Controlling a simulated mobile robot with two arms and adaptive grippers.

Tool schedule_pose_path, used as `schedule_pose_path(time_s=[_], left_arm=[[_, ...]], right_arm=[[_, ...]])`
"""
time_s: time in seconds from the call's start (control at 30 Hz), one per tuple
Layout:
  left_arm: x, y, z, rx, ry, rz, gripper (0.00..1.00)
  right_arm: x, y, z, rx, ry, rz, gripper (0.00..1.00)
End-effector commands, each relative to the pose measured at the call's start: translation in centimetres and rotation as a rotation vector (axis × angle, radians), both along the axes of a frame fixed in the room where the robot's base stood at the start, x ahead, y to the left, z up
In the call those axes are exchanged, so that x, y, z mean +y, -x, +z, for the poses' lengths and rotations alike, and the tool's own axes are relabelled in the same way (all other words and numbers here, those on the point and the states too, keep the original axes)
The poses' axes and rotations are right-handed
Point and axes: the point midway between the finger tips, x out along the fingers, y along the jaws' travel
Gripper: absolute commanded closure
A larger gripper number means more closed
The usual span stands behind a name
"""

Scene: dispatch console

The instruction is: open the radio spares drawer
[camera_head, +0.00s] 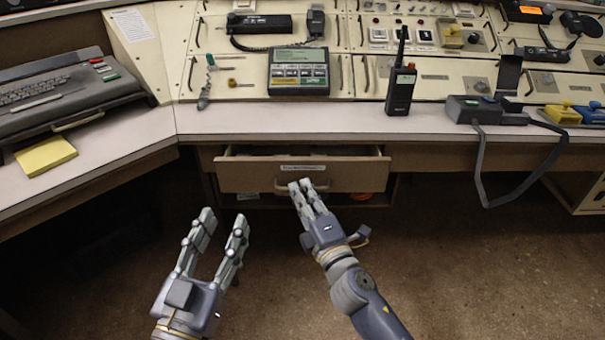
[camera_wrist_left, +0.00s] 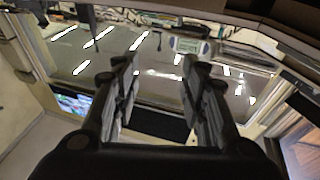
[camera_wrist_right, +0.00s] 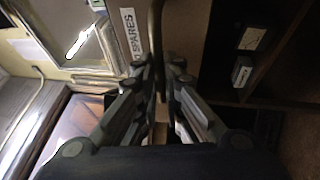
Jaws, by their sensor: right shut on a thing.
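The radio spares drawer (camera_head: 240,176) sits under the desk edge and stands partly out, with a strip of its inside showing above the front. A label (camera_head: 303,168) is on its front; in the right wrist view the label (camera_wrist_right: 130,33) reads "SPARES". My right gripper (camera_head: 302,184) is shut on the drawer's bar handle (camera_head: 281,187), which also runs between the fingers in the right wrist view (camera_wrist_right: 157,45). My left gripper (camera_head: 222,217) is open and empty, in front of and below the drawer, to its left.
Above the drawer, the desk top (camera_head: 270,118) carries a handheld radio (camera_head: 401,90) and a desk unit (camera_head: 485,110) with a hanging cable (camera_head: 480,180). A keyboard machine (camera_head: 60,95) and yellow notes (camera_head: 46,156) are at left. Below the drawer is an open shelf with small items. The floor in front is clear.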

Motion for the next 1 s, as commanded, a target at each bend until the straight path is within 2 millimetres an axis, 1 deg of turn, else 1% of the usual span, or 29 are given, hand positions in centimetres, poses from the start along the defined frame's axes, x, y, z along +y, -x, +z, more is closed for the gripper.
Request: schedule_pose_path(time_s=[0.03, 0.1, 0.2, 0.3, 0.43, 0.53, 0.7, 1.0], left_arm=[[0.1, -0.1, -0.6, 0.042, -0.012, 0.002, 0.60], [0.2, -0.2, -1.7, 0.093, -0.025, 0.005, 0.60], [0.3, -0.3, -2.6, 0.136, -0.037, 0.008, 0.60], [0.3, -0.3, -3.0, 0.151, -0.040, 0.009, 0.60], [0.3, -0.3, -3.0, 0.146, -0.039, 0.009, 0.60], [0.3, -0.3, -2.8, 0.137, -0.037, 0.008, 0.60], [0.3, -0.3, -2.5, 0.126, -0.034, 0.008, 0.60], [0.2, -0.3, -2.4, 0.123, -0.033, 0.008, 0.60]], right_arm=[[0.0, 1.3, -0.1, 0.005, -0.002, 0.001, 1.00], [0.0, 3.0, -0.1, 0.005, -0.001, 0.000, 1.00], [0.0, 5.3, -0.2, 0.005, -0.002, 0.000, 1.00], [0.0, 7.2, -0.2, 0.004, -0.002, 0.000, 1.00], [0.0, 9.2, -0.2, 0.004, -0.001, -0.001, 1.00], [-0.1, 10.2, -0.2, 0.003, 0.000, -0.001, 1.00], [-0.1, 11.2, -0.2, 0.003, 0.001, -0.001, 1.00], [-0.1, 11.3, -0.1, 0.001, 0.001, -0.001, 1.00]])
